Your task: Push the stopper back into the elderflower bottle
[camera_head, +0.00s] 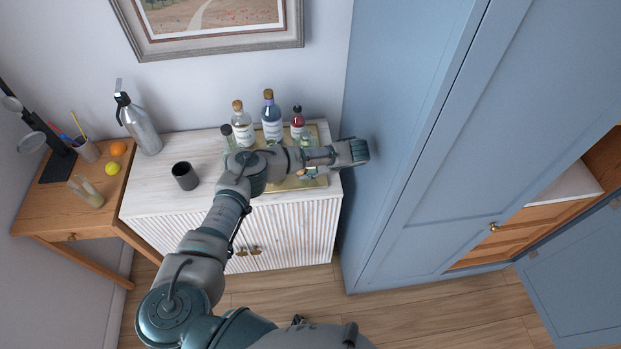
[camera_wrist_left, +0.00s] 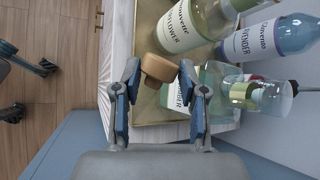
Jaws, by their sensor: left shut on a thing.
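The elderflower bottle (camera_wrist_left: 185,27) is clear with a white label partly reading "FLOWER", at the top middle of the left wrist view. My left gripper (camera_wrist_left: 159,69) is shut on a tan cork stopper (camera_wrist_left: 158,67), which lies between its fingertips just below that bottle in the picture. I cannot tell whether the stopper touches the bottle's mouth.
A blue lavender bottle (camera_head: 271,117), a clear corked bottle (camera_head: 242,126) and a small red bottle (camera_head: 297,124) stand close together on the gold tray (camera_head: 322,134). A black cup (camera_head: 185,176) stands left on the white cabinet (camera_head: 150,197). A tall blue cupboard (camera_head: 400,150) bounds the right side.

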